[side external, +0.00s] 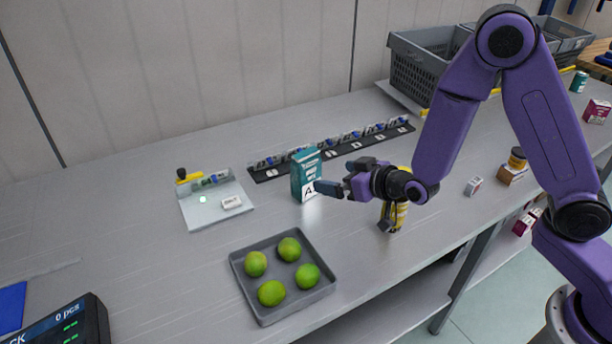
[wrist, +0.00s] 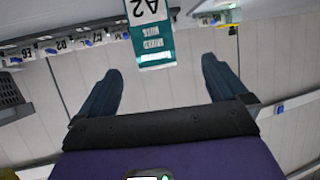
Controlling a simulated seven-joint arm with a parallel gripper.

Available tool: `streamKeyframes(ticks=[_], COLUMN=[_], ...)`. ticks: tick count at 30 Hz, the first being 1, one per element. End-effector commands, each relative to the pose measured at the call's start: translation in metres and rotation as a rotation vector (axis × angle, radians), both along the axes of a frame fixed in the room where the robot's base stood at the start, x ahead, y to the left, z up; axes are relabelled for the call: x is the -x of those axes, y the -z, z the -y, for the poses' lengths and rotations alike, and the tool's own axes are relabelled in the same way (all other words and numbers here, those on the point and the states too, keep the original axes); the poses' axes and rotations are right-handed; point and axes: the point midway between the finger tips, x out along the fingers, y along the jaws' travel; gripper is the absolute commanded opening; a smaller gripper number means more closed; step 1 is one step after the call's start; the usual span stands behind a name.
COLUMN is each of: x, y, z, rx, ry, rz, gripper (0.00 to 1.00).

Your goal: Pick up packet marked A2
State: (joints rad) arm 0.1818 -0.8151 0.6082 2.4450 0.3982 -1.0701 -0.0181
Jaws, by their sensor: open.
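The teal packet (side external: 305,172) stands upright on the grey bench, with a white label whose letter A shows in the side external view. In the wrist view the packet (wrist: 152,48) appears upside down at the top, and its label reads A2. My gripper (side external: 325,188) is at the packet's right front side, level with its lower part. In the wrist view my gripper (wrist: 160,72) is open, with its two dark fingers apart and the packet ahead, between their lines. Nothing is between the fingers. I cannot tell the exact gap to the packet.
A grey tray (side external: 241,283) with several green fruits stands in front. A black rack (side external: 262,175) with several labelled items runs behind the packet. A pale board (side external: 190,215) lies left. Bare bench lies between packet and board.

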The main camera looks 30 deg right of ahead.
Motion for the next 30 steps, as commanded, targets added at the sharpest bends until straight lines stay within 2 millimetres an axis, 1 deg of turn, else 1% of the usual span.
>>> streamKeyframes(ticks=[3, 7, 11, 15, 19, 22, 28, 30], x=[-0.008, -0.013, -0.026, -0.046, -0.062, -0.069, -0.077, -0.083], y=[0.0, 0.0, 0.004, 0.012, 0.017, 0.02, 0.023, 0.024], z=[0.007, 0.009, 0.007, 0.003, -0.001, -0.003, -0.005, -0.007], rx=[0.003, 0.003, 0.001, 0.002, 0.001, 0.002, 0.003, 0.002], ry=[0.035, 0.05, 0.051, 0.052, 0.05, 0.05, 0.048, 0.048], rz=[0.048, 0.07, 0.074, 0.073, 0.072, 0.072, 0.072, 0.073], gripper=[1.0, 1.0, 1.0, 1.0, 1.0, 1.0, 1.0, 1.0])
